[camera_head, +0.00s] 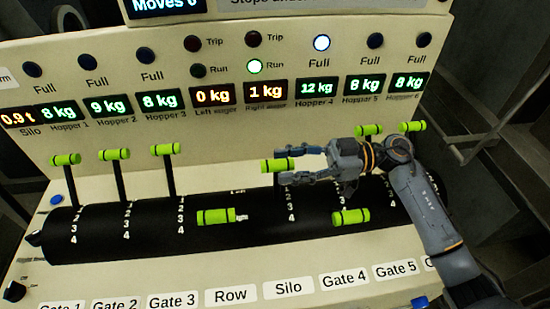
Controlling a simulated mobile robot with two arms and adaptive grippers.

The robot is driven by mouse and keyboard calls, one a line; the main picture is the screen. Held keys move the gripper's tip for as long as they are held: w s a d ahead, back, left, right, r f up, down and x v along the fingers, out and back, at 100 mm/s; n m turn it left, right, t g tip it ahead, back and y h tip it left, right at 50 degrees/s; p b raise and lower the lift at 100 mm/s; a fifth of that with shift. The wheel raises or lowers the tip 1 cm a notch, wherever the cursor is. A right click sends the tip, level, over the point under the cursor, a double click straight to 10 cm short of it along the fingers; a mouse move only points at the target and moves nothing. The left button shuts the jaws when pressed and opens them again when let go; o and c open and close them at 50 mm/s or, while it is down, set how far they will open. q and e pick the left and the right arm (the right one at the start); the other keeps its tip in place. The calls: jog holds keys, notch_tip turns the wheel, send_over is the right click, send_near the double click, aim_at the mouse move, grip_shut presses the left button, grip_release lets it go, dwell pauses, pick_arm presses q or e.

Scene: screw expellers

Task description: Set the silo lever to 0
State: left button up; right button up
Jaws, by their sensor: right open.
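The silo lever's bright green handle (274,166) stands upright-tilted above the black drum, in the column over the label "Silo" (288,289). Below it the numbers 3 and 4 show on the drum; the upper marks are partly hidden by my gripper. My right gripper (284,165) comes in from the right with its two fingers pointing left. It is open, with the fingertips above and below the right end of the silo handle. Whether they touch it I cannot tell. My left gripper is not in view.
The row lever handle (216,216) and gate 4 handle (351,216) sit low on either side. Gate handles 1 (65,159), 2 (114,154) and 3 (165,149) stand up at left. Two more (369,130) (412,126) stand behind my right arm.

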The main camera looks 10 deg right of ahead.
aim_at(281, 166)
jog(key=shift+a, duration=1.55)
jog(key=shift+c, duration=0.2)
grip_shut()
